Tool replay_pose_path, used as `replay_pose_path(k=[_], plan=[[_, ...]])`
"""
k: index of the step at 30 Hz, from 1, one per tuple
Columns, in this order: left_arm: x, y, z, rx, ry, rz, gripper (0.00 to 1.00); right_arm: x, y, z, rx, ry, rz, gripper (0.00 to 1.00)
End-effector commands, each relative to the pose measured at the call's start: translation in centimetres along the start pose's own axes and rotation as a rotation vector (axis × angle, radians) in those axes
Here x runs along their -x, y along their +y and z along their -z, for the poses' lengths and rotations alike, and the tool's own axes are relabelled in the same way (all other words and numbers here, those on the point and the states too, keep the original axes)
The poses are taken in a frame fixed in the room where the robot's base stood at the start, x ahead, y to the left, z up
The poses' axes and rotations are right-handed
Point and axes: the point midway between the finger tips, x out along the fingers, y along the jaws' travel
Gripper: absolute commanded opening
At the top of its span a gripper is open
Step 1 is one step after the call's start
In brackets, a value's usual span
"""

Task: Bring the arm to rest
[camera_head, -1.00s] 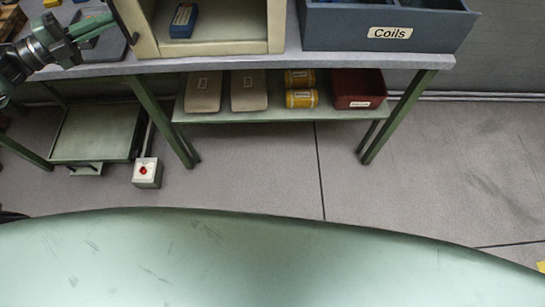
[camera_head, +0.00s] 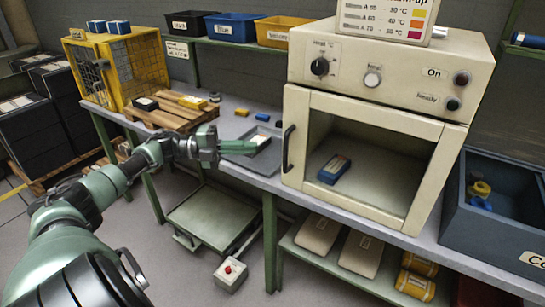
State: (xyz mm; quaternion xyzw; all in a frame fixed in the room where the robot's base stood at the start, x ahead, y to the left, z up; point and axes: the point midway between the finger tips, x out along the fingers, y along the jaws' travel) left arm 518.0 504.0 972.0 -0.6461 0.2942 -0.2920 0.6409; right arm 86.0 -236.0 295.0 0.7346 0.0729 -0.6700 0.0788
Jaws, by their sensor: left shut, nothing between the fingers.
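My left arm comes in from the lower left and reaches over the workbench's front edge. Its gripper (camera_head: 238,147) is shut and empty, pointing right, in front of a dark tray (camera_head: 236,160) on the bench. I cannot tell whether the fingers touch the tray. My right gripper is out of view.
A cream oven (camera_head: 383,65) stands right of the gripper, with a blue box (camera_head: 334,168) inside. A dark blue bin (camera_head: 497,228) is at the right. A wooden pallet (camera_head: 170,117) and yellow cage (camera_head: 147,62) stand at the left. Floor shows below the arm.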

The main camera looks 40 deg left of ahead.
Motion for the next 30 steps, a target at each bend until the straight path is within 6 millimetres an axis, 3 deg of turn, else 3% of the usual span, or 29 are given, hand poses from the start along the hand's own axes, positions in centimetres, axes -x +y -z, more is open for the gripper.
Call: replay_pose_path(k=[3,10,14,17,22,26,30], plan=[[0.9,-0.1,0.0,-0.001,0.000,0.000,0.00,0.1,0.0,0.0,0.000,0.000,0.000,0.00],[1.2,0.1,0.0,0.002,-0.002,0.002,0.00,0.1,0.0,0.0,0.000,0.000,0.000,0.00],[1.1,2.6,-0.9,0.066,-0.075,0.019,0.00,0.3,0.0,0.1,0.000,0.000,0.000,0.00],[1.2,7.8,-2.3,0.191,-0.216,0.039,0.00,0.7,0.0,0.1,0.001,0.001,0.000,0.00],[2.5,20.5,-2.8,0.471,-0.525,0.039,0.00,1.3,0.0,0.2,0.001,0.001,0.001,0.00],[3.9,30.1,-0.5,0.672,-0.731,0.001,0.00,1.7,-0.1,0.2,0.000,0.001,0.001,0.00],[5.3,39.6,4.4,0.874,-0.926,-0.067,0.00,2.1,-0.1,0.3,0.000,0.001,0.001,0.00]])
